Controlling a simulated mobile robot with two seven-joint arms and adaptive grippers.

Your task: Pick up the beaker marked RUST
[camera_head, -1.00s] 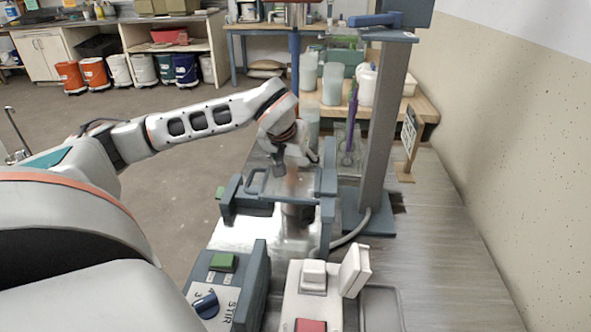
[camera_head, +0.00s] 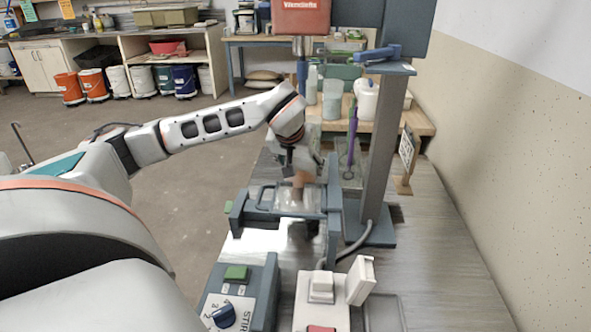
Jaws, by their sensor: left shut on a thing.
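My left gripper (camera_head: 300,168) reaches down over the grey-blue frame of the stirring machine and is shut on a small rust-brown thing, seemingly the beaker (camera_head: 299,181). Its marking cannot be read from here. The beaker's lower part shows dimly through or behind the clear panel (camera_head: 264,199) at the front of the frame. I cannot tell whether its base is clear of the surface under it. The fingers are small and partly hidden by the wrist. My right gripper is not in view.
A grey column (camera_head: 384,140) with a blue clamp stands just right of the gripper. A red motor head (camera_head: 300,17) hangs above. The STIR control box (camera_head: 238,298) and a white switch box (camera_head: 322,295) stand in front. A small sign (camera_head: 405,160) stands at the right.

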